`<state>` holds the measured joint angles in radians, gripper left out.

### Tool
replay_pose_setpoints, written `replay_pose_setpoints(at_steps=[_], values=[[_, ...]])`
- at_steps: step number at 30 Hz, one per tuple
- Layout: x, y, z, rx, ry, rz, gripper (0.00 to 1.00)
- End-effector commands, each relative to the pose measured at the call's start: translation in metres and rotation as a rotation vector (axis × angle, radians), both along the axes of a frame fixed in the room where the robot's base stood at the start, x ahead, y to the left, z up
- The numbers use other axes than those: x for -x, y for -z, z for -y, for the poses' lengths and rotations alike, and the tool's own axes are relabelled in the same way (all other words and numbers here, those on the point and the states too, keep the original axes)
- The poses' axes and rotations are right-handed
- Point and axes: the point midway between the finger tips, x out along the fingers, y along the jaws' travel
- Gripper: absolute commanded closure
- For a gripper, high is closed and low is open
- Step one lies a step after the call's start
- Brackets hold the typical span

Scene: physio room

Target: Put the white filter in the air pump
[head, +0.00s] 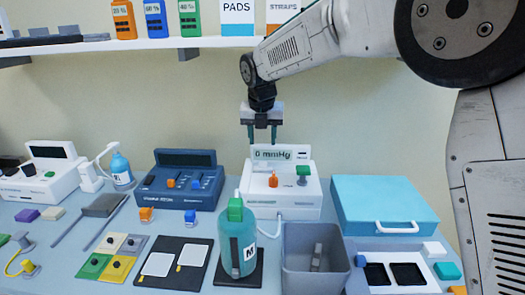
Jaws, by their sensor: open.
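The air pump appears to be the white unit (296,202) at mid-table, with a screen reading 0 mmHg (273,153). An orange knob (273,180) and a green-topped part (303,173) stand on its top. A small white block (434,249) at the right, by the tray with dark recesses, may be the white filter; its details are too small to be sure. My gripper (263,142) is open and empty, pointing down. In the picture its fingertips are just above and in front of the pump's screen; the depth between them is unclear.
A teal bottle (237,258) and a grey bin (315,240) stand in front of the pump. A blue case (385,203) is to its right, and a dark blue unit (182,184) to its left. A shelf (150,44) hangs above. Teal (447,271) and orange blocks lie near the white one.

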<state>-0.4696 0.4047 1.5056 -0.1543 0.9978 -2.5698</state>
Motion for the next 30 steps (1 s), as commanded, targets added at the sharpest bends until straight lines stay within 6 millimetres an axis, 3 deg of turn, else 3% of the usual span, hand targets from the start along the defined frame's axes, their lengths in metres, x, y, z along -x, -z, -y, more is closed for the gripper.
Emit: replay_pose_setpoints(at_steps=[6, 17, 20, 23, 30], values=[[0.007, -0.023, -0.001, -0.001, -0.001, 0.000, 0.54], [0.011, -0.029, 0.005, -0.007, 0.028, -0.002, 0.54], [0.023, -0.040, 0.024, -0.037, 0.144, -0.004, 0.54], [0.051, -0.058, 0.064, -0.097, 0.393, -0.012, 0.54], [0.164, -0.084, 0.172, -0.282, 1.226, -0.033, 0.54]])
